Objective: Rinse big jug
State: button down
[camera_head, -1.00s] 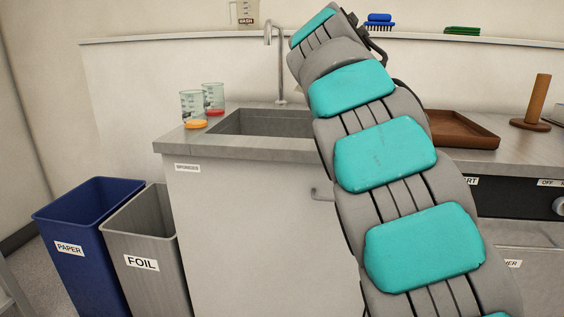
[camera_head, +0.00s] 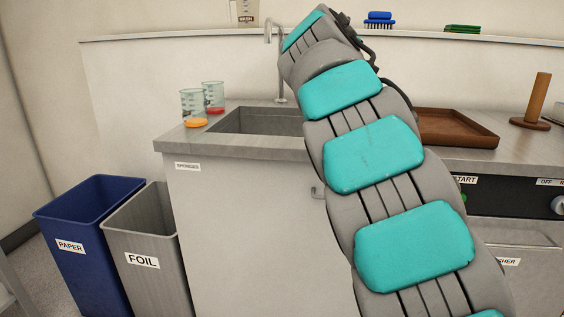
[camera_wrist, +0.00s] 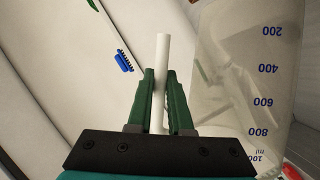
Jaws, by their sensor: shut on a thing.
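In the wrist view my gripper (camera_wrist: 160,75) has its green fingers closed around a pale upright bar (camera_wrist: 163,52), which looks like the jug's handle. The big clear jug (camera_wrist: 235,60) is just right of the fingers, with blue ml markings that appear upside down. In the head view my arm hides the gripper and this jug. The sink basin (camera_head: 255,121) is set in the grey counter, partly behind my arm. A tall metal tap (camera_head: 281,62) rises at its back edge.
Two glass beakers, one with an orange base (camera_head: 193,107) and one with red (camera_head: 213,97), stand left of the sink. A brown tray (camera_head: 455,128) lies right of my arm.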

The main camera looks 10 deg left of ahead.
jog(key=shift+a+f+n+h, duration=0.25)
jog(key=shift+a+n+h, duration=0.05)
jog(key=shift+a+n, duration=0.25)
dwell(0.8)
jog(key=shift+a+r+n+t, duration=0.15)
jog(key=shift+a+n+t, duration=0.25)
jog(key=shift+a+n, duration=0.4)
dwell(2.5)
jog(key=shift+w+a+f+n+h+p, duration=0.1)
jog(key=shift+a+f+n+h+p, duration=0.2)
jog(key=shift+a, duration=0.6)
jog(key=shift+a+f+n+h+p, duration=0.2)
jog(key=shift+a+f+n+p, duration=0.15)
jog(key=shift+a, duration=0.5)
dwell(1.6)
